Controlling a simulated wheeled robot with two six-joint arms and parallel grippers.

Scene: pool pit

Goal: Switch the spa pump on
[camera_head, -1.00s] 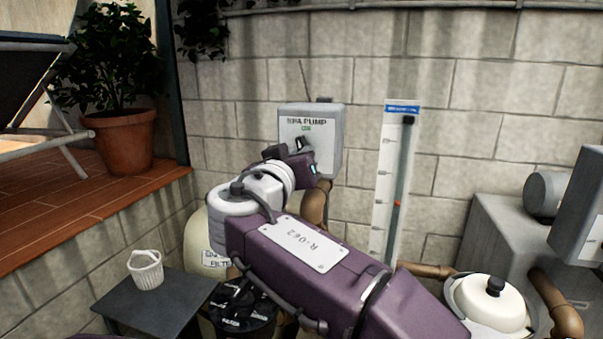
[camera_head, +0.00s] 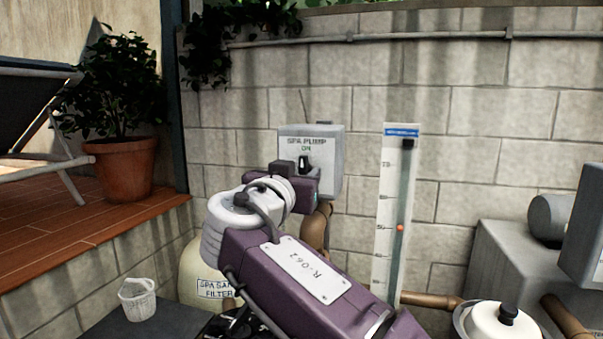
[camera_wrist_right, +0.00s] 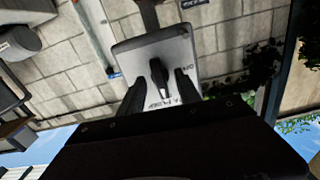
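The spa pump switch box (camera_head: 330,158) is a grey box on the block wall, lettered "SPA PUMP" with "ON" beneath. In the right wrist view, its pale face (camera_wrist_right: 135,55) carries a dark knob (camera_wrist_right: 158,75). My right gripper (camera_head: 298,172) is in front of the lower part of the box and hides some of its face. In the wrist view, the right gripper's fingers (camera_wrist_right: 156,90) stand apart, one on each side of the knob. I cannot tell whether they touch it, or how the knob is set. My left gripper is not in view.
A tall gauge board (camera_head: 390,200) with a red marker stands right of the box. A brown pipe (camera_head: 314,226) runs below the box. A white basket (camera_head: 138,300) sits on a dark table (camera_head: 175,322) at lower left. The sand filter (camera_head: 195,275) is behind my arm.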

